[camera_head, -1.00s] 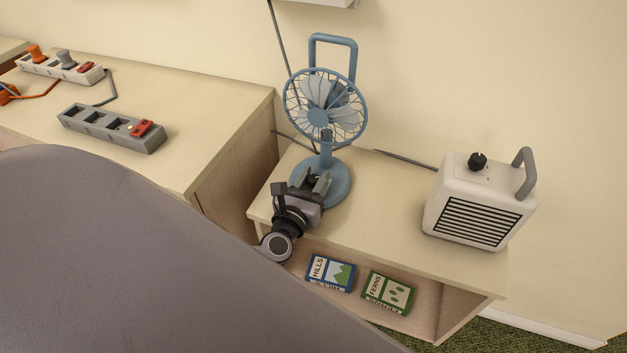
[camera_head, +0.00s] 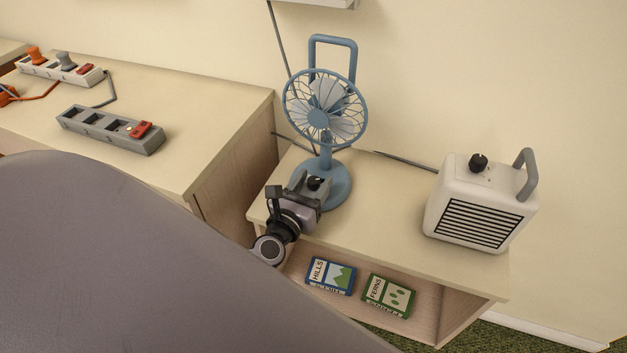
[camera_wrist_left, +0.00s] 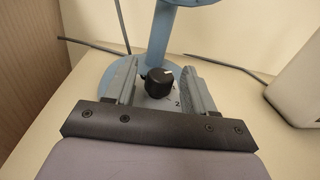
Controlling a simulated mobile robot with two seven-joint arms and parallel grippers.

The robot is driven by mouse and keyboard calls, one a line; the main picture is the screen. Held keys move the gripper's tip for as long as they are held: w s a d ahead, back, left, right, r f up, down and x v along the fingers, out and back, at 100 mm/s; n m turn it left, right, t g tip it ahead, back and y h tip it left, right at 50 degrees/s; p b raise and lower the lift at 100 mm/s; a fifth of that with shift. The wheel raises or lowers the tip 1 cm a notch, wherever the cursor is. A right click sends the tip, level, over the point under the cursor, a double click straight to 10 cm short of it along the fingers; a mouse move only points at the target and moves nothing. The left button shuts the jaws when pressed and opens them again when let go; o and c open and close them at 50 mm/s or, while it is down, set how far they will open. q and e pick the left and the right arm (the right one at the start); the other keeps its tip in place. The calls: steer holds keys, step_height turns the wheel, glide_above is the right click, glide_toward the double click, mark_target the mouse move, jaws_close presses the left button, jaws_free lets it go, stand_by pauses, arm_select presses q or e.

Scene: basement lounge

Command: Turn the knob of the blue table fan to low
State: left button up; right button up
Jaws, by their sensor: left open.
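The blue table fan (camera_head: 325,115) stands upright on the low wooden table, with a round base and a caged head. Its black knob (camera_wrist_left: 158,82) sits on the base and has a white mark pointing up and to the right in the left wrist view. A "2" is printed below right of the knob; other markings are partly hidden or too small to read. My left gripper (camera_wrist_left: 158,80) is open, with one finger on each side of the knob and visible gaps between. In the head view this gripper (camera_head: 312,183) is at the front of the fan's base. My right gripper is not in view.
A white heater (camera_head: 480,205) with a black knob stands on the table (camera_head: 385,220) to the right. Two small boxes or books (camera_head: 331,276) lie on the shelf below. A higher cabinet (camera_head: 190,105) at left holds power strips (camera_head: 108,130).

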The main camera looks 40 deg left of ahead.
mark_target(311, 186)
arm_select(q)
steer(key=s, duration=0.4)
steer(key=shift+s+d, duration=0.5)
steer(key=shift+s, duration=0.7)
steer(key=shift+s, duration=0.1)
